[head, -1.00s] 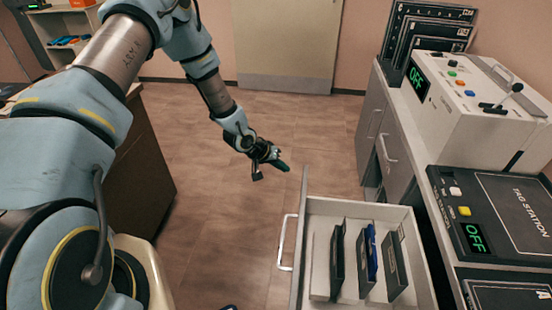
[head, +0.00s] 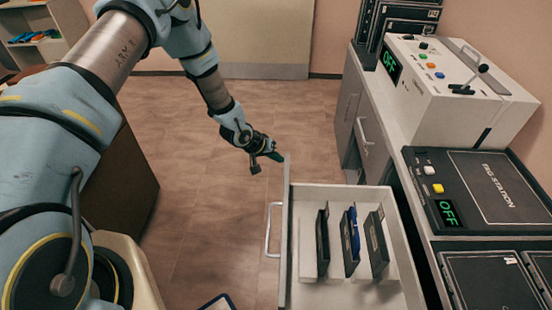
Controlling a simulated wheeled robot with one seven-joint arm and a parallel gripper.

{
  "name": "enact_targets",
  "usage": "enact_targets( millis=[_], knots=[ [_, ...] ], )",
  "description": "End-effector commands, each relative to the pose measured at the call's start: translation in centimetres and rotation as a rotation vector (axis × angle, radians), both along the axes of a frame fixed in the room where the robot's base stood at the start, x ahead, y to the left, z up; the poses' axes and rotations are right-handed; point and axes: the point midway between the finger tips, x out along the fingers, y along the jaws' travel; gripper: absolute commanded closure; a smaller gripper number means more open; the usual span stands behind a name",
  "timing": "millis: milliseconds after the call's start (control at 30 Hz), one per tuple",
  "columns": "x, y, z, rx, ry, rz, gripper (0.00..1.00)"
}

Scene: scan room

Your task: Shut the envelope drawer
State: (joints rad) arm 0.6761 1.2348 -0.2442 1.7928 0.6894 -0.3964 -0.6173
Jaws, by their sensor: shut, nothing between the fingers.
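The envelope drawer (head: 300,232) stands pulled out from the counter on the right in the head view. It is light grey, with a bar handle (head: 271,230) on its front, which faces left. Inside, several dark dividers or envelopes and a blue one (head: 354,232) stand upright. My gripper (head: 276,157) is shut and empty. Its tip appears close to the far upper corner of the drawer front; I cannot tell if they touch.
Another cabinet handle (head: 363,132) is beyond the drawer. A brown desk (head: 105,165) stands left. Open floor (head: 205,200) lies between.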

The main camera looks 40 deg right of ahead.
Motion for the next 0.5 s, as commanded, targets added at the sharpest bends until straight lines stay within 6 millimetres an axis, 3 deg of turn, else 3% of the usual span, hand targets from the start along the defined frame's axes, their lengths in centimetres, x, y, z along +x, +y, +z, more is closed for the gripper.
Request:
enact_targets(
  millis=[500],
  knots=[
    [-5.3,-6.4,-0.4,-0.003,0.000,-0.007,1.00]
  ],
)
